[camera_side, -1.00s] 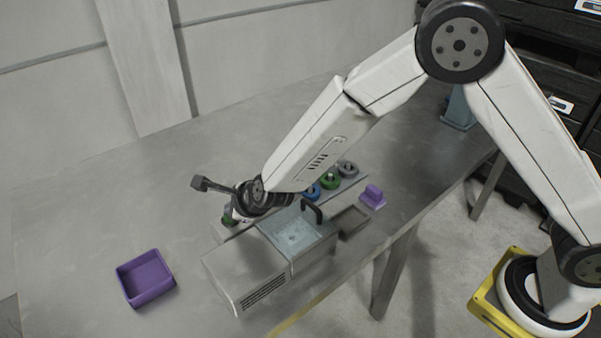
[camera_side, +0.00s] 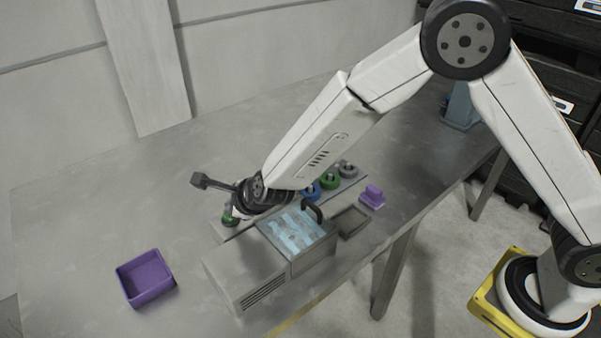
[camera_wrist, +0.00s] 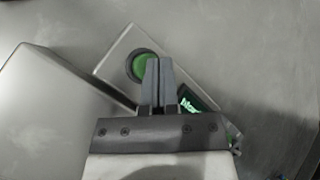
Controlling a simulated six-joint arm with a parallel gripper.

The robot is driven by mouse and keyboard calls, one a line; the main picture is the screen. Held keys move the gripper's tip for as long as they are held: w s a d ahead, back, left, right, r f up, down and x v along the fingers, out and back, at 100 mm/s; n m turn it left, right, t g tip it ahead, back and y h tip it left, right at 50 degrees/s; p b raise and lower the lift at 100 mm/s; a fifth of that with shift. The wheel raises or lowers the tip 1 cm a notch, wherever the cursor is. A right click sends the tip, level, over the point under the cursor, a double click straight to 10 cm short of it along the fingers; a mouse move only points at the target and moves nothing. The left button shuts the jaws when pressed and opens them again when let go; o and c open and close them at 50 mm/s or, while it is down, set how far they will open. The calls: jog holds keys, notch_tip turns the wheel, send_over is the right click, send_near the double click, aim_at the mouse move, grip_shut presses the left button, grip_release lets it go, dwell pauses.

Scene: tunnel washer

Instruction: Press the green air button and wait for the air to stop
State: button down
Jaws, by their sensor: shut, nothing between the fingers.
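The green button (camera_wrist: 143,65) is round with a dark rim and sits on a pale panel (camera_wrist: 118,62) in the wrist view. My gripper (camera_wrist: 158,62) is shut and empty, and its fingertips overlap the button's right edge. I cannot tell whether they touch it or whether it is pressed in. A small dark display (camera_wrist: 190,102) with green text is right of the fingers, partly covered. In the side view my wrist hides most of the panel behind the grey washer (camera_side: 243,276). The washer's lid window (camera_side: 292,232) shows bright blue and white streaks.
A purple bin (camera_side: 146,278) stands on open table at left. Blue (camera_side: 312,191), green (camera_side: 329,181) and grey (camera_side: 348,170) round items sit on a rack behind the washer. A purple block (camera_side: 373,196) and a shallow tray (camera_side: 350,221) are to the right.

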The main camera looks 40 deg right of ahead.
jog(key=shift+r, duration=0.4)
jog(key=shift+r, duration=0.1)
jog(key=shift+r, duration=2.45)
jog(key=s+d+n+g, duration=0.1)
jog(key=s+d+n, duration=0.2)
jog(key=d+n, duration=0.1)
jog(key=s+d+n, duration=0.2)
jog(key=d+n, duration=0.2)
jog(key=s+d+n+g, duration=0.1)
jog(key=s+d+n, duration=0.2)
jog(key=d+n, duration=0.2)
jog(key=shift+s+r+g, duration=0.3)
jog(key=shift+r, duration=0.1)
jog(key=s+d+f+n+g+h, duration=0.1)
jog(key=s+d+f+n+g, duration=0.1)
jog(key=s+d+n, duration=0.9)
jog(key=s+g, duration=0.1)
jog(key=s, duration=0.2)
jog(key=shift+s+n+g+h, duration=0.25)
jog(key=shift+n+g+h, duration=0.05)
jog(key=shift+g+h, duration=0.1)
